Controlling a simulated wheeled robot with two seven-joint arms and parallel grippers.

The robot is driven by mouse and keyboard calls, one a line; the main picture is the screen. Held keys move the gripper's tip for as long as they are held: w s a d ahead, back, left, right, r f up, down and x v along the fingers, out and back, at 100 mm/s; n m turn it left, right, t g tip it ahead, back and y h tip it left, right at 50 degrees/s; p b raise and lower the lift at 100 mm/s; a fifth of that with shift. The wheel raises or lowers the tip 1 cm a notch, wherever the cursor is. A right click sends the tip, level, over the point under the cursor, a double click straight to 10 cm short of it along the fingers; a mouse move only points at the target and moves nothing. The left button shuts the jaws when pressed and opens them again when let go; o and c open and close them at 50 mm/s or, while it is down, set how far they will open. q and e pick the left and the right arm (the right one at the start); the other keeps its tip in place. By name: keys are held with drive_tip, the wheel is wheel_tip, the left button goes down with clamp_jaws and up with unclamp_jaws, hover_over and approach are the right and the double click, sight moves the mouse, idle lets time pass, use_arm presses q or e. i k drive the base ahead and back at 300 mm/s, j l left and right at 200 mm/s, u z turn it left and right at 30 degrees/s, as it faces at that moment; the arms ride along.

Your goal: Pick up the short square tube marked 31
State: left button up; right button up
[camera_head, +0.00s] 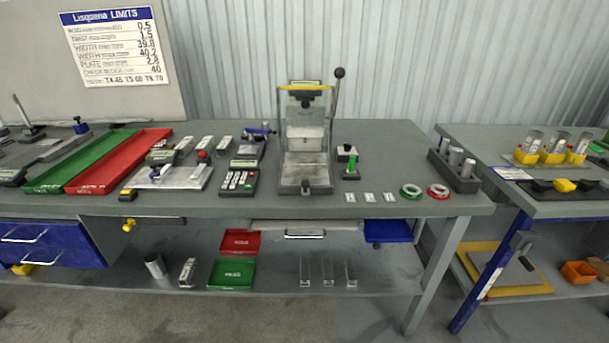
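Several short pale metal pieces that look like tubes lie behind the metal plate on the table: one at the left (184,143), one in the middle (205,143) and one at the right (224,142). Their markings are too small to read, so I cannot tell which is marked 31. Another pale metal piece (187,271) stands on the lower shelf beside a grey cylinder (155,266). Neither of my grippers is in view.
A glass-guarded press (305,140) with a lever stands mid-table. A red tray (120,160), green tray (72,168), metal plate (170,177) and calculator-like device (239,180) are to its left. Grey cylinders (455,160) stand right.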

sight(185, 145)
drive_tip(key=j+z, duration=0.2)
drive_tip(key=j, duration=0.4)
drive_tip(key=j+z, duration=0.2)
drive_tip(key=j, duration=0.35)
drive_tip(key=k+j+z, duration=0.2)
drive_tip(key=j, duration=0.35)
drive_tip(key=i+j, duration=0.05)
drive_tip(key=i, duration=0.05)
